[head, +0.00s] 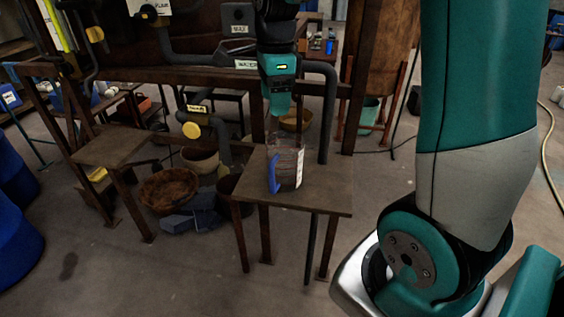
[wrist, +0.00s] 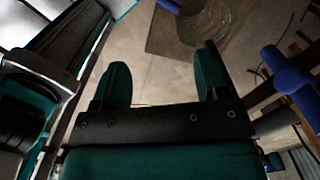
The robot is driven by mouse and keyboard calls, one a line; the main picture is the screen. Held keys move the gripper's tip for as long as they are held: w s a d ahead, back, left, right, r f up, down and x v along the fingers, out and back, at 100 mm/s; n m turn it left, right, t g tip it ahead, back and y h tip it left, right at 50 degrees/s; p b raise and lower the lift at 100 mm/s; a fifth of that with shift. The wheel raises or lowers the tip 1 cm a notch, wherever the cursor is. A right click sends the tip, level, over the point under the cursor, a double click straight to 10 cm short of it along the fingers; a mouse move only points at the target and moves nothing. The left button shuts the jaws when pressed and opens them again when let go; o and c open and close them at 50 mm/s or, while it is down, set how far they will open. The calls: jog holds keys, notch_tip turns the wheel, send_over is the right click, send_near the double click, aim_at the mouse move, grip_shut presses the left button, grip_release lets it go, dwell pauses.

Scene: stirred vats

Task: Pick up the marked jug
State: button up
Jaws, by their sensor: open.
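A clear jug (head: 286,164) with a blue handle and a white label on its right side stands upright on a small brown table (head: 325,197). My gripper (head: 283,111) is above the jug in the head view, pointing down, apparently just over its rim. In the wrist view my gripper (wrist: 161,84) is open, its two teal fingers apart with bare floor between them. A round, see-through shape, probably the jug (wrist: 208,18), shows at the top edge of the wrist view, beyond the fingers. No jug is between the fingers.
A second small table (head: 112,147) stands to the left. Pipes and a large rusty vat (head: 383,60) stand behind the jug's table. A brown basin (head: 169,189) sits on the floor. Blue drums (head: 15,225) are at the far left. The front floor is clear.

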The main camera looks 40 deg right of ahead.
jog(key=d+m, duration=0.2)
jog(key=m+p, duration=0.1)
jog(key=p, duration=0.1)
send_near(282, 168)
jog(key=a, duration=0.1)
jog(key=shift+s+d+f+p, duration=0.1)
jog(key=shift+f+p, duration=0.15)
jog(key=shift+f, duration=0.65)
jog(key=shift+s+f+p, duration=0.15)
jog(key=shift+f+p, duration=0.15)
jog(key=shift+f, duration=0.65)
jog(key=shift+s+f+p, duration=0.1)
jog(key=shift+f+p, duration=0.15)
jog(key=shift+f, duration=0.65)
grip_shut()
